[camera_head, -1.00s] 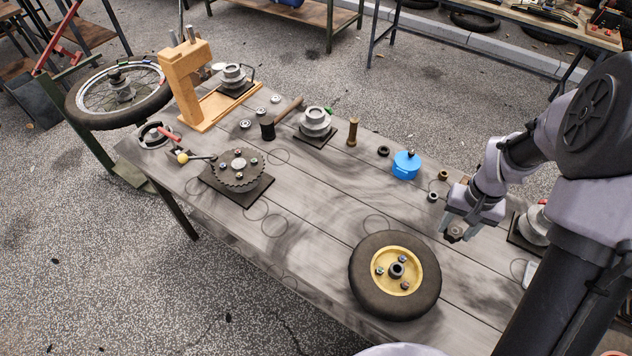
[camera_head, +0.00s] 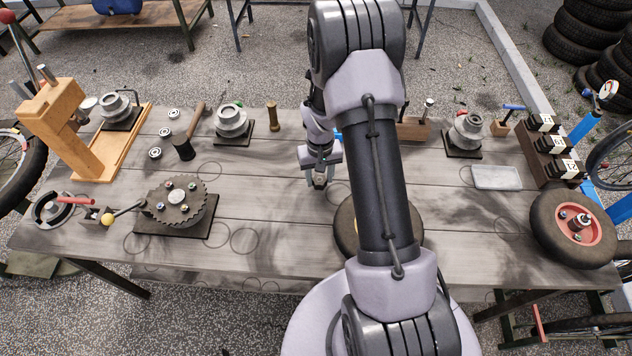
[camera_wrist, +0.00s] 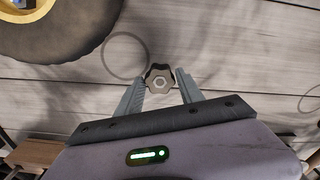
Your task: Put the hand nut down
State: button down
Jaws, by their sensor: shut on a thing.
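The hand nut (camera_wrist: 160,76) is a dark, lobed knob with a pale hexagonal centre. In the wrist view it sits between the fingertips of my gripper (camera_wrist: 160,84), which is shut on it. In the head view my gripper (camera_head: 319,178) points down over the middle of the grey plank table (camera_head: 275,200), left of my arm. The nut (camera_head: 320,183) shows only as a small dark spot there. I cannot tell exactly how high it is above the planks.
A tyre with a yellow hub (camera_wrist: 60,35) lies near the nut; in the head view my arm mostly hides it. A circle mark (camera_wrist: 124,56) is on the planks beside the nut. A toothed disc (camera_head: 178,203) lies left, a red-hubbed wheel (camera_head: 574,229) right.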

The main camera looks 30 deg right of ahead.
jog(key=shift+f, duration=0.75)
jog(key=shift+r, duration=0.15)
jog(key=c, duration=0.7)
grip_release()
jog(key=shift+c, duration=0.2)
jog(key=shift+a, duration=0.1)
